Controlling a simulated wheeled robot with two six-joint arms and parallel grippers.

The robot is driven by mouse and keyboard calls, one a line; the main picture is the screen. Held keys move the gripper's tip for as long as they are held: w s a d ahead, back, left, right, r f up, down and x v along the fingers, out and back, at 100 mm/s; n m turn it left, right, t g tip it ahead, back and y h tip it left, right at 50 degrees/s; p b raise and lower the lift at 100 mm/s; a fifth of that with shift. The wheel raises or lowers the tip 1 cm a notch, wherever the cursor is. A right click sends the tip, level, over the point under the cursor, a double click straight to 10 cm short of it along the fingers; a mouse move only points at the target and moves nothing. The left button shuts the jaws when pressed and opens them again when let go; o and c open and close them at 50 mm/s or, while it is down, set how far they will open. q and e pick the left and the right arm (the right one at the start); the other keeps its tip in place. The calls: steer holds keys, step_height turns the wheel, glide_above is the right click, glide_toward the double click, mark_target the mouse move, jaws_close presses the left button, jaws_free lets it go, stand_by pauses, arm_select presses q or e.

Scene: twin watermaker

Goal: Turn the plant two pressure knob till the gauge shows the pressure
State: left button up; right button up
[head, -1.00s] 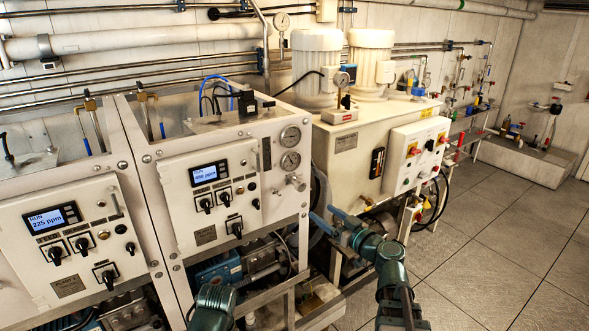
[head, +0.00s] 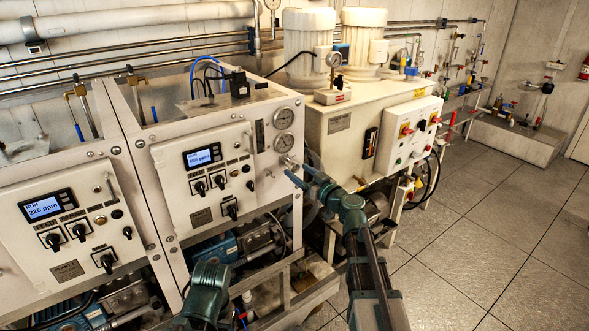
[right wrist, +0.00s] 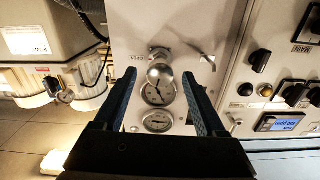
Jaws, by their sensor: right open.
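The plant two panel (head: 206,172) is the right white panel, with a lit display. Two round gauges, an upper one (head: 284,118) and a lower one (head: 285,143), sit at its right edge. The silver pressure knob (head: 289,163) is just below them. My right gripper (head: 299,173) is open, its blue fingers pointing at the knob. In the right wrist view, which is upside down, the knob (right wrist: 160,73) appears between the fingertips, with a gauge (right wrist: 158,93) beyond it. I cannot tell if the fingers touch the knob. The needle readings are too small to read. My left gripper is out of view.
The plant one panel (head: 62,225) stands to the left, showing 225 ppm. A cream tank unit (head: 340,125) with two white motors and a control box (head: 410,133) stands right of plant two. A frame with pumps lies below. The tiled floor at right is clear.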

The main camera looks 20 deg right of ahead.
steer(key=shift+x, duration=1.5)
jaws_close()
